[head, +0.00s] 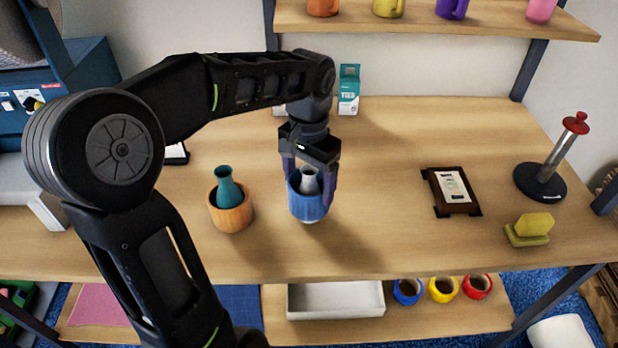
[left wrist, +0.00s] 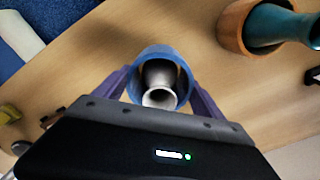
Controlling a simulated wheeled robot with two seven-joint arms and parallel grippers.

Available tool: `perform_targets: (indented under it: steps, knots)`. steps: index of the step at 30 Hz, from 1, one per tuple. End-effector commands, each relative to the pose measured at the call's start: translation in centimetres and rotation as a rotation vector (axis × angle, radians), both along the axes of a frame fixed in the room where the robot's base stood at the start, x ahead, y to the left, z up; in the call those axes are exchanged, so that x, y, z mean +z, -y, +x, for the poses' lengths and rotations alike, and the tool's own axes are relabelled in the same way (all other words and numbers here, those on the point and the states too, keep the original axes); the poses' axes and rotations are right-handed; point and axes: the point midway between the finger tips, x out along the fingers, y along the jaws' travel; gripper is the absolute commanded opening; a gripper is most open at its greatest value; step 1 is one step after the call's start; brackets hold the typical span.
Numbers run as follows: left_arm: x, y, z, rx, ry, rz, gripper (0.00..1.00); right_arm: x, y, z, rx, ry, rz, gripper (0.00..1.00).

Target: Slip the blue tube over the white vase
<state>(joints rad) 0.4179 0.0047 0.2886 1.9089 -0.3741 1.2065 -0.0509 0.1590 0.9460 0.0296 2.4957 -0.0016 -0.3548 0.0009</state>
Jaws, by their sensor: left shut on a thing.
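The blue tube (head: 308,207) is upright on the table's middle, between the fingers of my left gripper (head: 311,190). The gripper is shut on the tube's sides. The white vase (head: 310,181) stands inside the tube, which surrounds its body; its pale neck and mouth show within the rim. A thin pale strip shows under the tube's lower edge. In the left wrist view, the tube (left wrist: 150,51) rings the vase (left wrist: 159,96), and the fingers (left wrist: 160,90) press from both sides. My right gripper is not in view.
A teal vase (head: 225,187) stands in a wooden tube (head: 231,215) just left. A dark framed card (head: 452,191), a yellow sponge (head: 534,224) and a red-topped holder (head: 547,162) are right. A teal-and-white box (head: 348,90) stands behind. Table between tube and frame is clear.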

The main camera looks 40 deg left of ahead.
Motion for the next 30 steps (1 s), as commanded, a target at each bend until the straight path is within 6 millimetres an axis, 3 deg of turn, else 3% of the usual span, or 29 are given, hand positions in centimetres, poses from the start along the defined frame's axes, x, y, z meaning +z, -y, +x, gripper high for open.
perform_targets:
  steps: [3, 12, 26, 27, 30]
  knots:
    - [-1.4, 0.0, 0.0, -0.001, 0.001, 0.000, 0.42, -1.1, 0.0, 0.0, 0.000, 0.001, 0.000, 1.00]
    - [-3.2, 0.0, 0.0, 0.000, 0.001, 0.000, 0.42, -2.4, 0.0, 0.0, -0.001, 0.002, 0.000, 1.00]
    - [-3.6, 0.0, 0.0, 0.000, 0.001, 0.000, 0.42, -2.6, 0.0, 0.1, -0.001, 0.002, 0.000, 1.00]
    - [-3.6, 0.0, 0.0, 0.000, 0.001, 0.000, 0.82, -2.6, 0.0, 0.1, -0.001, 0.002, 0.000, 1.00]
    - [-3.6, 0.0, 0.0, 0.000, 0.001, 0.000, 0.90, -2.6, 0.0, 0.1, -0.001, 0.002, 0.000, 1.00]
